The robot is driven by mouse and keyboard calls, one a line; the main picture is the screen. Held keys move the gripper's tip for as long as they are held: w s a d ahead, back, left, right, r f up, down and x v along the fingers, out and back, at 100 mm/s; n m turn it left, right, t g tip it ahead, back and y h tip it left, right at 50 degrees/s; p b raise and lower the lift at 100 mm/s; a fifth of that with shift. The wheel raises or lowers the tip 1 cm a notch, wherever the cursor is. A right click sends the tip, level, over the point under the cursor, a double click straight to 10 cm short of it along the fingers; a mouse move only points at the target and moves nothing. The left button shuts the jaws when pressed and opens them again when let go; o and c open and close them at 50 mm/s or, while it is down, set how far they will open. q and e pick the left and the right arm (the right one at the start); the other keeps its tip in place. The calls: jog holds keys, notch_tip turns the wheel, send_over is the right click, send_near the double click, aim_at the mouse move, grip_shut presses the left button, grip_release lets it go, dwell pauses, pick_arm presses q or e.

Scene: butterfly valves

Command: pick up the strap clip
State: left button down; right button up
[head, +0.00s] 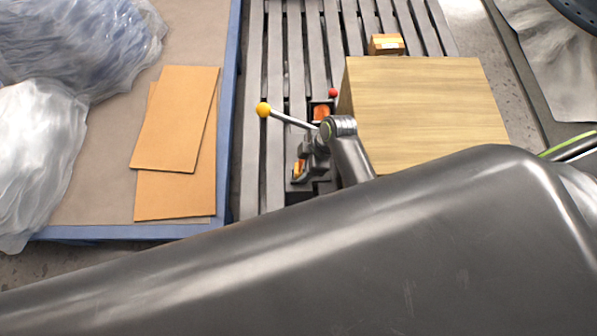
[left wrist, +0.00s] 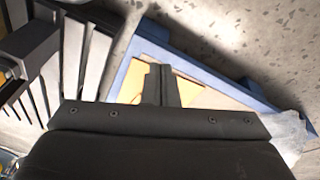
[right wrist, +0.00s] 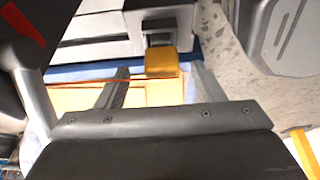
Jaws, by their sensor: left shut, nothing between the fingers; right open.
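I cannot pick out a strap clip for certain. Small orange-and-dark pieces lie on the slatted surface beside the lever in the head view, one upper (head: 321,112) and one lower (head: 299,168), too small to identify. In the right wrist view a yellow-orange block (right wrist: 161,63) on a grey part shows beyond my right gripper (right wrist: 160,72). That gripper's fingers are apart, with nothing held between them. My left gripper (left wrist: 160,72) is shut and empty, with the blue-edged table behind it. A large dark arm link of mine hides the lower head view.
A lever with a yellow ball (head: 263,109) sticks up over the grey slats (head: 277,60). A wooden box (head: 425,100) stands right of it, a small carton (head: 386,44) behind. The blue-edged table (head: 226,120) at left holds cardboard sheets (head: 175,120) and clear plastic wrap (head: 75,45).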

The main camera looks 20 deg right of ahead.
aim_at(301, 168)
jog(key=b+x, duration=0.1)
jog(key=x, duration=0.2)
jog(key=shift+s, duration=0.1)
jog(key=shift+a+f, duration=0.2)
jog(key=shift+f, duration=0.25)
pick_arm(q)
jog(key=shift+w+d+r+t, duration=0.2)
jog(key=shift+r+t, duration=0.05)
jog(key=shift+r, duration=0.25)
jog(key=shift+w+d+r+t, duration=0.15)
jog(key=shift+r+t, duration=0.1)
jog(key=shift+r, duration=0.2)
pick_arm(e)
jog(key=shift+c, duration=0.4)
